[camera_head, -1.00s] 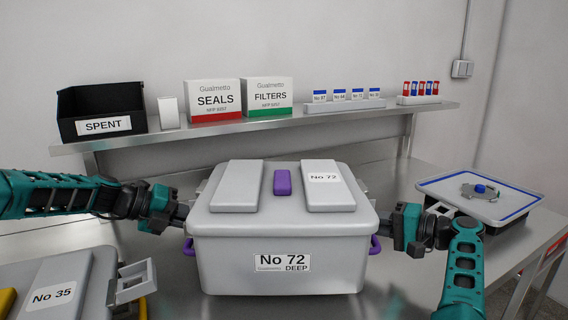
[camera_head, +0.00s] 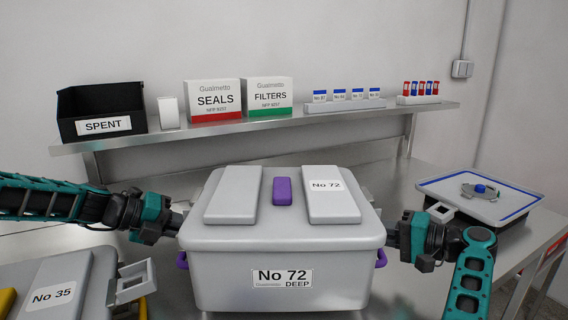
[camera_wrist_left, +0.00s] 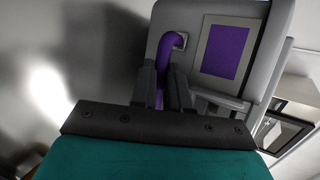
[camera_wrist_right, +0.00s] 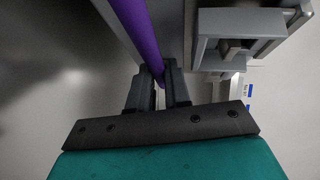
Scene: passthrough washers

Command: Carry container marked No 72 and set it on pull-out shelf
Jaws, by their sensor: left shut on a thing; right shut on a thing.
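The grey lidded container marked No 72 DEEP (camera_head: 330,262) is in the middle of the head view, level, between my two grippers. It has purple side handles and a purple piece on its lid. My left gripper (camera_head: 178,222) is at its left side; in the left wrist view the fingers (camera_wrist_left: 160,88) are shut on a purple handle (camera_wrist_left: 168,50). My right gripper (camera_head: 392,236) is at its right side; in the right wrist view the fingers (camera_wrist_right: 160,85) are shut on the other purple handle (camera_wrist_right: 137,30). The container's underside is hidden. I cannot make out a pull-out shelf for certain.
A container marked No 35 (camera_head: 60,290) stands close at the left. A blue-edged tray (camera_head: 450,193) with a metal part is at the right. The raised back shelf (camera_head: 250,126) holds a SPENT bin (camera_head: 103,110), SEALS and FILTERS boxes, and vial racks.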

